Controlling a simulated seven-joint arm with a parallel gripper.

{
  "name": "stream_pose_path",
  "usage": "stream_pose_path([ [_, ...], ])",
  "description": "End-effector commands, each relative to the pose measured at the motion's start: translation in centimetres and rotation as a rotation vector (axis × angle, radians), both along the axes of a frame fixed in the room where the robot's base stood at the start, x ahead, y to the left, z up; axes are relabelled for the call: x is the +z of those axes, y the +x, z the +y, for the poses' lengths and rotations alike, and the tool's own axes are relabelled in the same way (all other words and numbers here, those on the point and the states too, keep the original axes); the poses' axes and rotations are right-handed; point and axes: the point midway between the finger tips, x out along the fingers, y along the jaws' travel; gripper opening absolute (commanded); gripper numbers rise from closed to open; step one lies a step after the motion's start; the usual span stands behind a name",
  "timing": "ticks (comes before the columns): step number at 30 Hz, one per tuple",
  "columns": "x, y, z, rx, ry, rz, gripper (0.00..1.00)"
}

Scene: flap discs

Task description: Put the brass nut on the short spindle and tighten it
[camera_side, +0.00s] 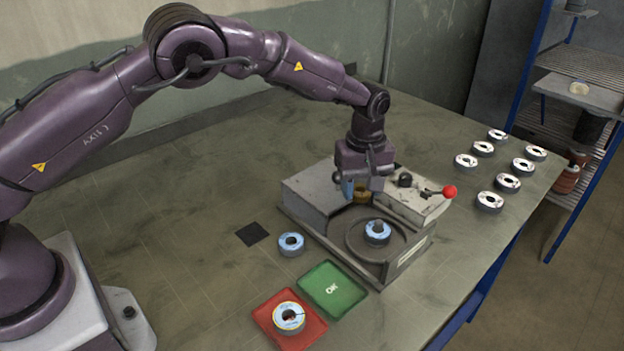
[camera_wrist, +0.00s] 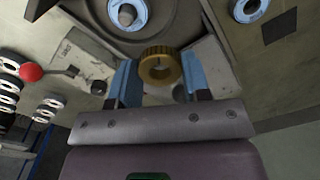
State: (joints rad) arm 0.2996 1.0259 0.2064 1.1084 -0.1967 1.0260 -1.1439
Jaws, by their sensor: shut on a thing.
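My gripper (camera_wrist: 160,75) is shut on the brass nut (camera_wrist: 160,66), which sits between its two blue fingertips in the wrist view. In the side view the nut (camera_side: 361,194) shows just below the gripper (camera_side: 357,188), above the back part of the grey machine (camera_side: 312,198). The short spindle (camera_side: 378,226) stands up through a blue-labelled flap disc (camera_side: 377,237) on the machine's round plate. In the wrist view the spindle tip (camera_wrist: 127,14) shows inside that disc, beyond the nut and to its left. The nut is apart from the spindle.
A loose disc (camera_side: 291,244) lies left of the machine, near a black square (camera_side: 252,234). A green OK tray (camera_side: 346,285) is empty; a red tray (camera_side: 266,314) holds a disc. Several discs (camera_side: 508,182) stand at the right. A red-knobbed lever (camera_side: 449,191) sticks out beside the gripper.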

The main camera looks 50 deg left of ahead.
Motion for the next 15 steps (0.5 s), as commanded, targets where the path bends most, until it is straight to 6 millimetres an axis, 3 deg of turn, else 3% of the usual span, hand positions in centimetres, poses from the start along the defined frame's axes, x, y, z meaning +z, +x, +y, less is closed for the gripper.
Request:
stream_pose_path([
  [6,-0.5,1.7,-3.2,-0.067,-0.007,0.002,0.17],
  [15,-1.3,2.1,-3.9,-0.083,-0.009,0.003,0.17],
])
